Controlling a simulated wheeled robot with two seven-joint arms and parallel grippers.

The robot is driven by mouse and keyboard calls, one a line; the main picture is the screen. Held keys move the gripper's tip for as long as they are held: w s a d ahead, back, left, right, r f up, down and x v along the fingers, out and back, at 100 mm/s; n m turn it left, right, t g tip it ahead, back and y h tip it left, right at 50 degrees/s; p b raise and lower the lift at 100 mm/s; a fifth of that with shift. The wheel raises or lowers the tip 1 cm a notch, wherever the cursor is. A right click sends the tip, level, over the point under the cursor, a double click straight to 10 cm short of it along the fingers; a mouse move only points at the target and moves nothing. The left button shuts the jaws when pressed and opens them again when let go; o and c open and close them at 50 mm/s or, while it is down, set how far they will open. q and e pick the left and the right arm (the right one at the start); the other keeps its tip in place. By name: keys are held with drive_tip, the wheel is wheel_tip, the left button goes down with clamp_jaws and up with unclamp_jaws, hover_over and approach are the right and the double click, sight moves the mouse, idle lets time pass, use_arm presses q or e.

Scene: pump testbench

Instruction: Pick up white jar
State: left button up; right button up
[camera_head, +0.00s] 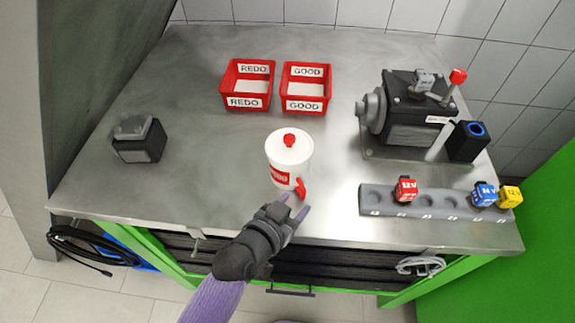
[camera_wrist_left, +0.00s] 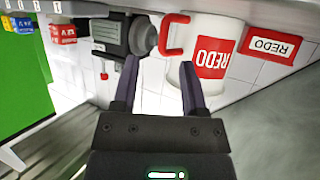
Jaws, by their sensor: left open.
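The white jar (camera_head: 289,158) stands upright near the middle of the metal bench, with a red knob on its lid, a red REDO label and a red handle (camera_head: 300,188) at its lower right. My left gripper (camera_head: 294,203) is just in front of the handle, on the jar's near side. In the left wrist view the jar (camera_wrist_left: 205,65) appears upside down, ahead of the open fingers (camera_wrist_left: 160,75). The red handle (camera_wrist_left: 173,36) shows above the gap between the fingertips, and I see nothing held. My right gripper is not seen.
Red REDO (camera_head: 247,85) and GOOD (camera_head: 306,87) bins stand behind the jar. A pump machine (camera_head: 405,120) is at the back right. A grey rack (camera_head: 425,203) with coloured blocks lies to the right. A small dark device (camera_head: 138,140) stands left.

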sight(303, 195)
use_arm(q)
drive_tip(key=b+x, duration=0.1)
drive_tip(key=x, duration=0.3)
drive_tip(key=shift+a+f, duration=0.1)
clamp_jaws()
idle(1.2)
